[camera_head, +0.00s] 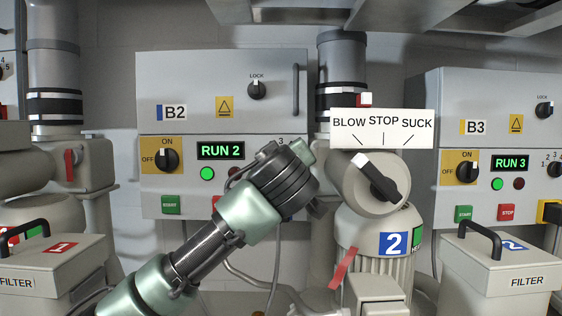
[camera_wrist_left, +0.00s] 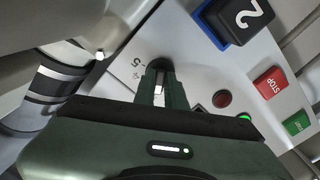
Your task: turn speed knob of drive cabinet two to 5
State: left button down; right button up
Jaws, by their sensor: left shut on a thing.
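Drive cabinet two, labelled B2 (camera_head: 173,112), stands at the middle left in the head view with a green display (camera_head: 221,150) reading RUN 2. My left gripper (camera_head: 305,152) is at the right part of its panel and covers the speed knob there. In the left wrist view, the gripper's fingers (camera_wrist_left: 163,92) are shut on the dark speed knob (camera_wrist_left: 158,65), one on each side. A white mark shows between the fingers. A printed 5 (camera_wrist_left: 136,61) is beside the knob; the rest of the scale is mostly hidden. My right gripper is not in view.
A blower valve (camera_head: 372,185) with a BLOW, STOP, SUCK plate (camera_head: 382,129) stands just right of my gripper. Cabinet B3 (camera_head: 476,127) is at the right. Filter boxes (camera_head: 510,263) stand in front. A red STOP button (camera_wrist_left: 268,83) is near the knob.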

pick_arm(q)
jog(key=shift+d+f+m+b, duration=0.1)
jog(key=shift+f+m+b, duration=0.2)
jog(key=shift+m+b, duration=0.95)
jog(key=shift+b, duration=0.55)
jog(key=shift+r+m+b, duration=0.15)
jog(key=shift+m+b, duration=0.15)
jog(key=shift+m, duration=0.75)
jog(key=m, duration=0.3)
jog(key=shift+r+m, duration=0.1)
jog(key=shift+m, duration=0.2)
jog(key=m, duration=0.4)
jog(key=shift+m+b, duration=0.3)
jog(key=shift+b, duration=0.05)
jog(key=m, duration=0.4)
jog(key=shift+r, duration=0.1)
jog(key=shift+m, duration=1.9)
